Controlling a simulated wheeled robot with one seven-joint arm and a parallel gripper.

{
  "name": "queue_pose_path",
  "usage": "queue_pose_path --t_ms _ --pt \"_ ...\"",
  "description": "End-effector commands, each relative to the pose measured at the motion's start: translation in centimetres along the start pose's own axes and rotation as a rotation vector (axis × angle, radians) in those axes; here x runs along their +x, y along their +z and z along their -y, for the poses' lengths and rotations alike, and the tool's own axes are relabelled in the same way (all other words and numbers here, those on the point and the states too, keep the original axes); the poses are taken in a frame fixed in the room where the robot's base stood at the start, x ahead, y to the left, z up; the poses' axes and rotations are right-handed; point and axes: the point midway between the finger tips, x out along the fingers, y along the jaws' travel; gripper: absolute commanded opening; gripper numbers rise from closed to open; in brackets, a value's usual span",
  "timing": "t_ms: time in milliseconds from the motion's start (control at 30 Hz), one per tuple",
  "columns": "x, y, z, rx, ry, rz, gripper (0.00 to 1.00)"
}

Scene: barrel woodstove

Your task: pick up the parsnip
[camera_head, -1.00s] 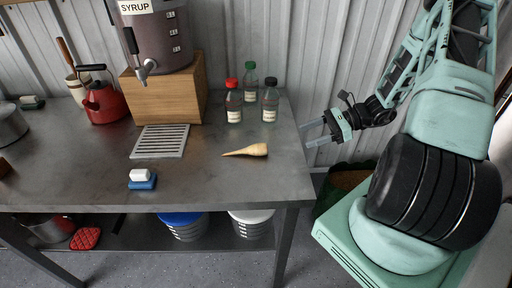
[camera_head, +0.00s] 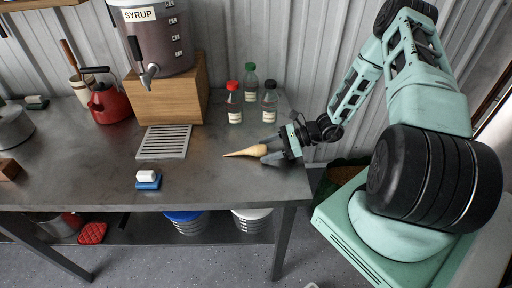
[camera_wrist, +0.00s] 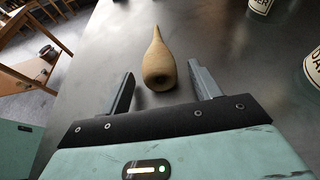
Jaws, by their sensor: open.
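The parsnip (camera_head: 246,151) is tan and tapered and lies on the metal table (camera_head: 90,165) near its right end. Its thin tip points left and its thick end faces my gripper (camera_head: 273,151). In the wrist view the parsnip (camera_wrist: 158,62) lies ahead, its thick end near the line between the two fingertips. My gripper (camera_wrist: 163,85) is open, with one finger on each side of that thick end. I cannot tell whether either finger touches it. The gripper is low, close to the tabletop.
Bottles with red (camera_head: 234,102), green (camera_head: 251,82) and black (camera_head: 270,102) caps stand just behind the parsnip. A drip grate (camera_head: 164,142) and a blue-and-white block (camera_head: 148,180) lie to the left. A syrup dispenser (camera_head: 160,38) stands on a wooden box (camera_head: 172,98).

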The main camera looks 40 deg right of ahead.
Motion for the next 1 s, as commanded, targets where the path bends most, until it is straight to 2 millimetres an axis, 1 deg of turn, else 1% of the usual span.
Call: queue_pose_path --t_ms 100,267,300,367,400,433,767,867,1000 --pt "0.4 0.0 0.0 0.001 0.0 0.0 0.63" --pt "0.4 -0.1 0.0 0.001 -0.001 0.0 0.63" --pt "0.4 -0.1 0.0 0.001 -0.001 0.0 0.52" --pt "0.4 -0.1 0.0 0.001 -0.001 0.0 0.35" --pt "0.3 -0.1 0.0 0.001 -0.001 0.0 0.24" --pt "0.3 -0.1 0.0 0.001 -0.001 0.0 0.15" --pt "0.3 0.1 0.0 0.0 -0.001 0.0 0.14" --pt "0.1 0.4 0.1 -0.001 -0.001 0.0 0.14" --pt "-0.3 1.4 0.1 -0.001 -0.002 0.0 0.14"
